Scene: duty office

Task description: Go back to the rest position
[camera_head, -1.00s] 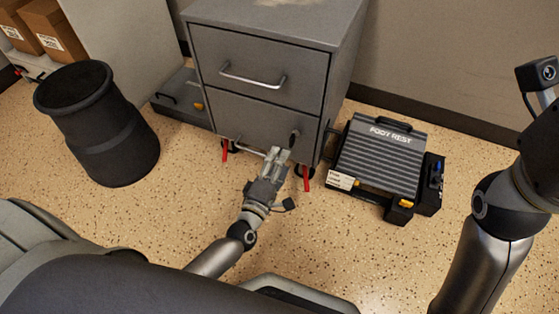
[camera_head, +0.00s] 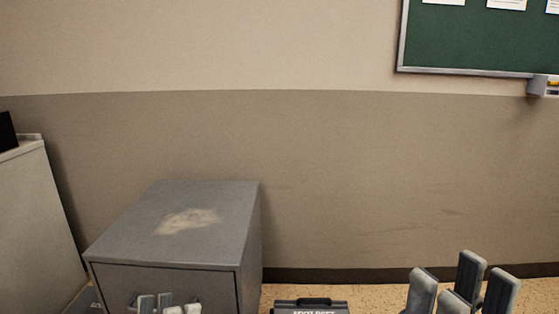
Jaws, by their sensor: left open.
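My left gripper (camera_head: 168,304) shows only its fingertips at the bottom edge, in front of the grey drawer cabinet (camera_head: 213,233). It is open, with nothing visible between the fingers. My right gripper (camera_head: 461,288) is at the bottom right with its fingers pointing up. Its fingers stand apart with nothing between them, so it looks open. Both arms behind the fingers are below the picture.
The cabinet has a worn pale patch on top. The black foot rest (camera_head: 311,304) shows its top edge on the speckled floor (camera_head: 372,293). A pale cabinet (camera_head: 38,225) stands at the left. A green board (camera_head: 470,40) hangs on the wall.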

